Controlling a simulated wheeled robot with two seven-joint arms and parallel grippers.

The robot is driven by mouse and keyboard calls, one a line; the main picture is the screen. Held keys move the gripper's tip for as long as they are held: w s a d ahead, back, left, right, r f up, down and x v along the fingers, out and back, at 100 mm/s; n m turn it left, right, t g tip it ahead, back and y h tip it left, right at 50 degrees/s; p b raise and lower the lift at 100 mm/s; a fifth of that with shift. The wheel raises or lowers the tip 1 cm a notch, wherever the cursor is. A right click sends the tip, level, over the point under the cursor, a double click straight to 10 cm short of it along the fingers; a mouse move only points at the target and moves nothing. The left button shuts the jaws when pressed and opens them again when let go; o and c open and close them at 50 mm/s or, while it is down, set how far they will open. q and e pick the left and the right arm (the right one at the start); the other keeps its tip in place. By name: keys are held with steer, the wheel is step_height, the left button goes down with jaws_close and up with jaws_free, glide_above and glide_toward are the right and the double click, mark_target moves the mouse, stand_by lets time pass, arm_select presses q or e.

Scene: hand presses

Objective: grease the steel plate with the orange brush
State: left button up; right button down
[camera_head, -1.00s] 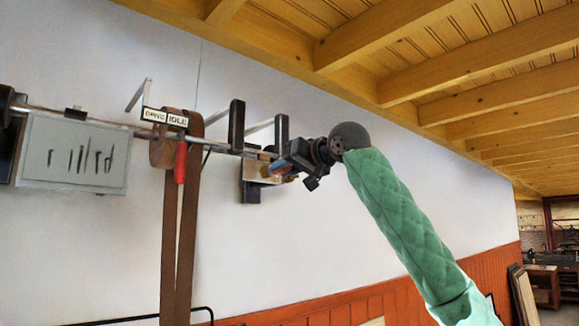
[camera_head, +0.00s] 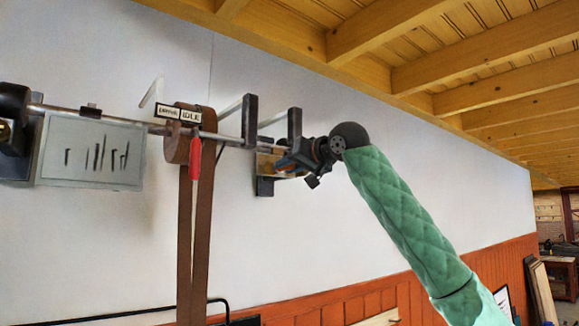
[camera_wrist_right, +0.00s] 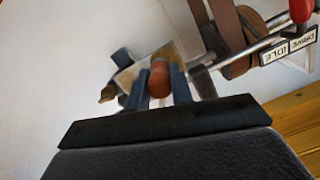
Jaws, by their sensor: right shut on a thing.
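My right gripper (camera_head: 288,163) reaches in from the right in the head view, close to a wall bracket. In the right wrist view, its fingers (camera_wrist_right: 158,85) are shut on a rounded orange-brown thing (camera_wrist_right: 160,78), which looks like the orange brush's handle. A brown tip (camera_wrist_right: 107,93) shows just left of the fingers; I cannot tell if it is the bristles. A tan, shiny plate-like piece (camera_wrist_right: 178,55) lies just behind the fingers; I cannot tell if it is the steel plate or if the brush touches it. My left gripper is not in view.
A metal shaft (camera_head: 140,122) runs along the white wall, with a brown belt (camera_head: 193,235) on its pulley. A red handle (camera_head: 195,159) hangs beside it under an IDLE sign (camera_head: 191,116). A grey panel with dark marks (camera_head: 90,172) is at left. Dark brackets (camera_head: 250,120) stand near my gripper.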

steer(key=shift+x, duration=0.95)
stand_by(0.4)
steer(key=shift+w+d+r, duration=0.1)
steer(key=shift+d+r, duration=0.05)
steer(key=shift+w+d, duration=2.15)
steer(key=shift+d, duration=0.7)
steer(key=shift+s+a+b, duration=0.3)
steer(key=shift+s+a, duration=0.45)
steer(key=shift+a, duration=0.25)
steer(key=shift+s+a+b, duration=0.25)
steer(key=shift+s+a, duration=0.45)
steer(key=shift+a, duration=0.3)
steer(key=shift+s+a+b, duration=0.3)
steer(key=shift+s+a, duration=0.45)
steer(key=shift+a, duration=0.25)
